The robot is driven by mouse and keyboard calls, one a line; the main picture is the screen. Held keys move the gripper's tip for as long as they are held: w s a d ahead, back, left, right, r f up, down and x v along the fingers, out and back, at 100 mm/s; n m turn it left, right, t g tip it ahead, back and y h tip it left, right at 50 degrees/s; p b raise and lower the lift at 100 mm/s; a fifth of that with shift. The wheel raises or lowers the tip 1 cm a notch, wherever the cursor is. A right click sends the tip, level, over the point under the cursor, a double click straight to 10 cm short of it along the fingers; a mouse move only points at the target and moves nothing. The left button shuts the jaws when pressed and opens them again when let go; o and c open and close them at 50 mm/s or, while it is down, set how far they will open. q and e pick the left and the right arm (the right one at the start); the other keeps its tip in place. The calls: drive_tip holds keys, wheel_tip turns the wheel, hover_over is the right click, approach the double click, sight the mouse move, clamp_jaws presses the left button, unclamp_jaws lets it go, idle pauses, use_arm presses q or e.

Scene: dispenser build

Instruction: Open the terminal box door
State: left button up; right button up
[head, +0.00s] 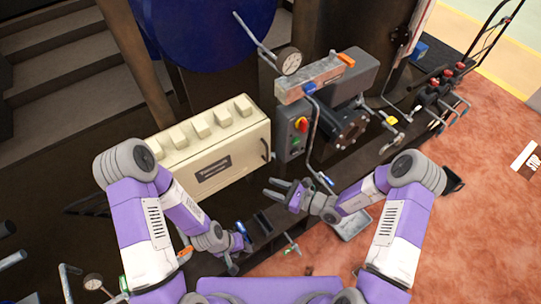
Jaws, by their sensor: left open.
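A cream terminal box (222,142) with a row of raised blocks on top stands left of the middle. Its front door (225,172) carries a dark label and looks closed. A dark handle (265,150) is at the door's right edge. My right gripper (270,188) is open and empty, below and just right of the handle, apart from it. My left gripper (239,260) is open, low in front of the box and well below the door; its fingers are partly hard to make out.
Right of the box are a grey switch box (292,132) with a red and yellow knob, a bent pipe (312,135), a gauge (289,61) and a dark motor (345,125). A grey tray (354,225) lies beneath my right arm. Steps (60,50) rise at back left.

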drive_tip(key=w+d+r+m+t+h, duration=0.2)
drive_tip(key=w+d+m+t, duration=0.2)
drive_tip(key=w+t, duration=0.15)
drive_tip(key=b+x, duration=0.1)
drive_tip(key=x, duration=0.7)
drive_tip(key=shift+w+d+r+b, duration=0.2)
drive_tip(key=shift+w+b, duration=0.05)
drive_tip(key=shift+b, duration=0.1)
clamp_jaws()
